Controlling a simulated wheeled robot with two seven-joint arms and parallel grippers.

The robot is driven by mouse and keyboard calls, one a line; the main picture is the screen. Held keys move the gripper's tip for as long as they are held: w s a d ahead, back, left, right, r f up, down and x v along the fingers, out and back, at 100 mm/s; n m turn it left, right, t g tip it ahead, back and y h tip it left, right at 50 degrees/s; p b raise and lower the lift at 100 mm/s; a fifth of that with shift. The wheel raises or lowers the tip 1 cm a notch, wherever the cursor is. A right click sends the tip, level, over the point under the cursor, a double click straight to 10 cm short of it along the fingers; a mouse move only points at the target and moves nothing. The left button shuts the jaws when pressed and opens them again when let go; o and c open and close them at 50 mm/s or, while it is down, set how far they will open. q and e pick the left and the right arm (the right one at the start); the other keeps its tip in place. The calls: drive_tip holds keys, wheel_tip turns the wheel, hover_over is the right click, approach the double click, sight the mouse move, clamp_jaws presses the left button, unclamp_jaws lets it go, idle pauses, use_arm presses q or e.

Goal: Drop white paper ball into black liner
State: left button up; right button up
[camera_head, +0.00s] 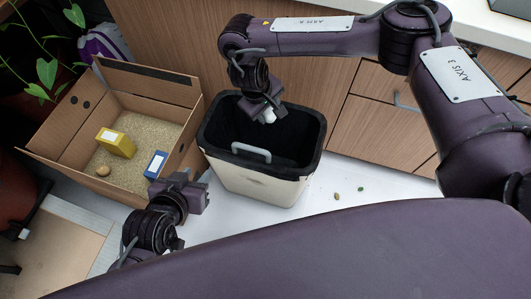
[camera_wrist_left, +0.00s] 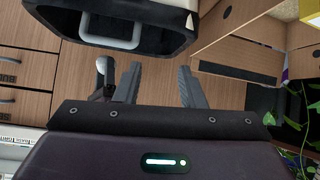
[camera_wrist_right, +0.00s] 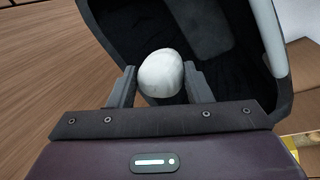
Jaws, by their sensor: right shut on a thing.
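The white paper ball (camera_wrist_right: 160,74) is between the fingers of my right gripper (camera_wrist_right: 160,86), which is shut on it. In the head view the ball (camera_head: 267,116) shows below the right gripper (camera_head: 266,108), over the opening of the bin. The bin has a cream body (camera_head: 255,185) and a black liner (camera_head: 292,141) with a grey handle at the front. In the right wrist view the dark inside of the liner (camera_wrist_right: 125,25) lies behind the ball. My left gripper (camera_wrist_left: 158,85) is open and empty; in the head view it (camera_head: 200,192) is to the left in front of the bin.
A cardboard box (camera_head: 70,120) left of the bin holds a yellow block (camera_head: 116,143), a blue block (camera_head: 156,164) and a small round brown thing on grainy fill. Wooden cabinets (camera_head: 380,125) stand behind.

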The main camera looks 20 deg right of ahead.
drive_tip(key=shift+f+b, duration=0.55)
drive_tip(key=shift+b, duration=0.05)
use_arm(q)
drive_tip(key=w+d+r+t+h, duration=0.1)
drive_tip(key=w+r+t, duration=0.3)
drive_tip(key=r, duration=0.4)
drive_tip(key=shift+w+r+t+h, duration=0.3)
drive_tip(key=shift+w+t+h, duration=0.1)
drive_tip(key=shift+h, duration=0.1)
use_arm(e)
drive_tip(key=o, duration=1)
use_arm(q)
drive_tip(key=shift+d+f, duration=0.1)
